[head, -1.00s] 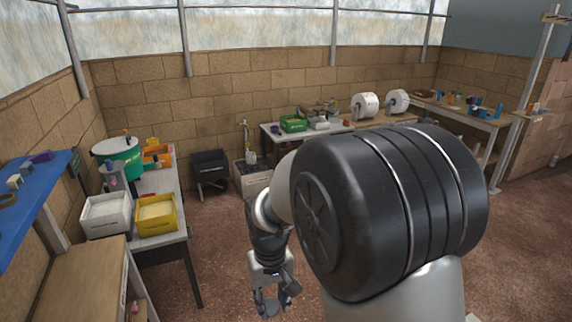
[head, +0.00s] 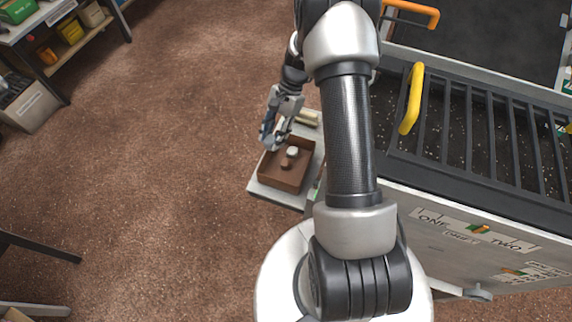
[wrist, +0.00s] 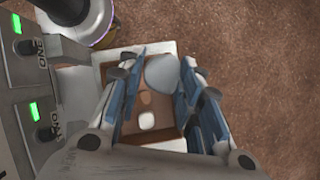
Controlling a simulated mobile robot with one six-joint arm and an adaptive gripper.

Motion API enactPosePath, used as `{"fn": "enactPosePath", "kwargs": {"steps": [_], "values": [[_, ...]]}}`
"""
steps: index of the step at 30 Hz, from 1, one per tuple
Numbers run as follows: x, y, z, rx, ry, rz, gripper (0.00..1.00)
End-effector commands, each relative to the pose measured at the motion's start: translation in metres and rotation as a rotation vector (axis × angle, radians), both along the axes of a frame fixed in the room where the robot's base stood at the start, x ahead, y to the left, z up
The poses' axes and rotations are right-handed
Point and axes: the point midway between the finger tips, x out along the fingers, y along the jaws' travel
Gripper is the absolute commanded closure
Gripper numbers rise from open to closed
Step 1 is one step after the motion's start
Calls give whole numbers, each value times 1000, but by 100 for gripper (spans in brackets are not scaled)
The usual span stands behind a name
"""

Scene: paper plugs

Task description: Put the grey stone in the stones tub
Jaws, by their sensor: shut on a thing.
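The grey stone (wrist: 162,73) is between my fingers in the wrist view, and my gripper (wrist: 160,85) is shut on it. In the head view my gripper (head: 272,137) hangs at the upper left edge of a brown open tub (head: 271,180). I cannot make out the held stone there. The tub also shows below the fingers in the wrist view (wrist: 178,118). It holds a whitish piece (head: 292,152) and a brown piece (head: 287,163). I see no label that names it as the stones tub.
The tub stands on a pale shelf (head: 262,188) at the side of a grey bench marked ONE and TWO (head: 455,235). A dark slatted grate (head: 470,130) with a yellow handle (head: 411,98) tops the bench. Open brown floor (head: 150,150) lies to the left.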

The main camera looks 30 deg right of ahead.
Motion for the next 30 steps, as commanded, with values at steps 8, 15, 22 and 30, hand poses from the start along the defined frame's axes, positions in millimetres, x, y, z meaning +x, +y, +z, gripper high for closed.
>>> {"fn": "enactPosePath", "kwargs": {"steps": [8,15,22,30], "values": [[-1,-3,-62,18,6,-41,92],[-1,-2,-126,17,5,-39,92],[0,-3,-159,15,1,-37,92],[0,-3,-184,15,2,-38,92]]}}
